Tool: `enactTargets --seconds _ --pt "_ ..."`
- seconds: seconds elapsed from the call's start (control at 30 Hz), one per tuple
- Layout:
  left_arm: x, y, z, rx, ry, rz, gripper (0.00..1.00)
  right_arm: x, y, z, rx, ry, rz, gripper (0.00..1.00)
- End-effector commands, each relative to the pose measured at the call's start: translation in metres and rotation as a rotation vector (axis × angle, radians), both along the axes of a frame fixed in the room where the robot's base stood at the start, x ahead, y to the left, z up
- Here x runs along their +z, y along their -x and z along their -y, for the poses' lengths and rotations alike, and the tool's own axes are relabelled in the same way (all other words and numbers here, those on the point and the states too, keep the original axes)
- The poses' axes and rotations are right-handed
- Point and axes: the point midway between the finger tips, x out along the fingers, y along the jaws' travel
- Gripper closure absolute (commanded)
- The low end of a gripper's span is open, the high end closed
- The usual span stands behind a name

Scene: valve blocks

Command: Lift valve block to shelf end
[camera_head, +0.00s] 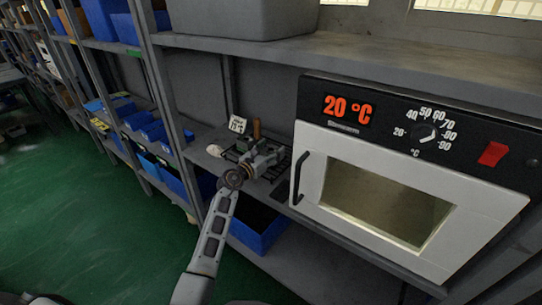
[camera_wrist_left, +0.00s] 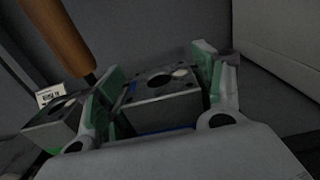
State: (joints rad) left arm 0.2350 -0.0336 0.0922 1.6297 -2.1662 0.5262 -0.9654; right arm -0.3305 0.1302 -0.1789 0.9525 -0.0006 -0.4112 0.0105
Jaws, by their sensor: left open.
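My left gripper (camera_head: 262,160) reaches over the shelf left of the white oven in the head view. In the left wrist view the gripper (camera_wrist_left: 155,80) is open. A grey metal valve block (camera_wrist_left: 162,102), with a dark round hole and a lighter round spot on top, sits between its two green-padded fingers. I cannot tell whether either finger touches it. A second grey block with a hole (camera_wrist_left: 58,118) is outside the left finger, partly hidden by it. In the head view the blocks are small and mostly hidden by the gripper. My right gripper is not in view.
A tool with an orange-brown handle (camera_wrist_left: 62,38) stands beside the left finger, near a small printed label (camera_head: 237,124). The oven (camera_head: 312,190) closes off the right side. A shelf board (camera_head: 330,50) runs above. A blue bin (camera_head: 258,235) stands below.

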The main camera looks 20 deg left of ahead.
Motion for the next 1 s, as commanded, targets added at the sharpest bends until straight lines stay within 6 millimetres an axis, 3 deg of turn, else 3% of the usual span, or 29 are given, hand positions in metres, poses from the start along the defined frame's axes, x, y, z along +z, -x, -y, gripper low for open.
enactTargets --seconds 0.43,0.83,1.0 --pt "-0.0002 -0.0002 0.0002 0.000 0.000 0.000 0.32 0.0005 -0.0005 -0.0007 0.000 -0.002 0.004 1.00" --pt "-0.0003 -0.0001 0.0001 0.000 0.000 0.000 0.82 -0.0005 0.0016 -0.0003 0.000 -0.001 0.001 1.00" --pt "0.0014 -0.0003 0.0001 0.000 0.000 0.002 0.82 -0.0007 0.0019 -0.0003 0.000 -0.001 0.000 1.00"
